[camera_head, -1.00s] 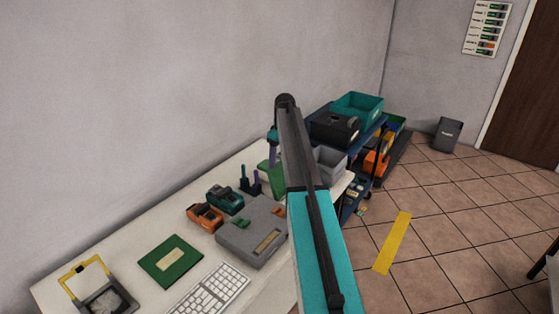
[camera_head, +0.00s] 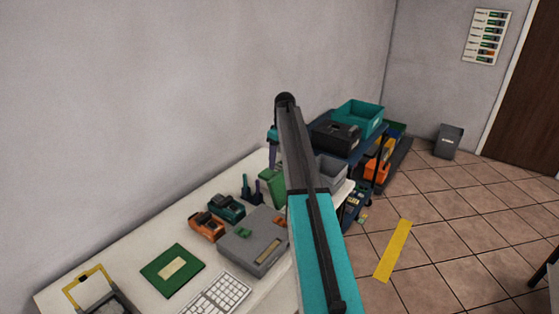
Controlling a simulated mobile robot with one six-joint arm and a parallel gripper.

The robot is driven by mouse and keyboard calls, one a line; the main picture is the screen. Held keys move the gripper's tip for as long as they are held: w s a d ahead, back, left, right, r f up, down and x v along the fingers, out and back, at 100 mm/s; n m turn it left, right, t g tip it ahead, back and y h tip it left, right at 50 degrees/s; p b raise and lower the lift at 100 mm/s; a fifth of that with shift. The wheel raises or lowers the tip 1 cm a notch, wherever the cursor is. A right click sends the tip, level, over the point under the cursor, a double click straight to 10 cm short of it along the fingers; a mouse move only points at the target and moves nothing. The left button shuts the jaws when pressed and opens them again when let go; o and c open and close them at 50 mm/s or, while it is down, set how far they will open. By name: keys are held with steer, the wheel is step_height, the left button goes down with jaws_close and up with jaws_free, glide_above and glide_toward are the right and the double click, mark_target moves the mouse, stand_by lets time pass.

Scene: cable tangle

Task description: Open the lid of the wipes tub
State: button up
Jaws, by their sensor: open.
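I cannot pick out a wipes tub for certain. At the bottom left of the table, a yellow-edged box (camera_head: 88,275) has a raised, pale-faced flap and a dark lower part cut by the picture edge; I cannot tell whether this is the tub. A green container (camera_head: 271,187) stands further back, partly hidden by my arm. My teal and dark grey arm rises through the middle of the view. A small teal part of it shows behind the bend, over the far end of the table.
A loaded cart (camera_head: 357,118) stands beyond. Tiled floor at right is mostly clear, with a yellow strip (camera_head: 394,250).

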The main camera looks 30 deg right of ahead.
steer(key=shift+w+a+r+p, duration=0.15)
steer(key=shift+r+p, duration=0.35)
steer(key=shift+r, duration=0.65)
steer(key=shift+w+d+r+p, duration=0.1)
steer(key=shift+r+p, duration=0.35)
steer(key=shift+r, duration=0.65)
steer(key=shift+r, duration=0.15)
step_height(320, 180, up, 14)
steer(key=s+p, duration=0.1)
steer(key=shift+s+d+f, duration=0.15)
steer(key=shift+d+f, duration=0.1)
steer(key=shift+s+f, duration=0.1)
steer(key=shift+f, duration=0.05)
stand_by(0.5)
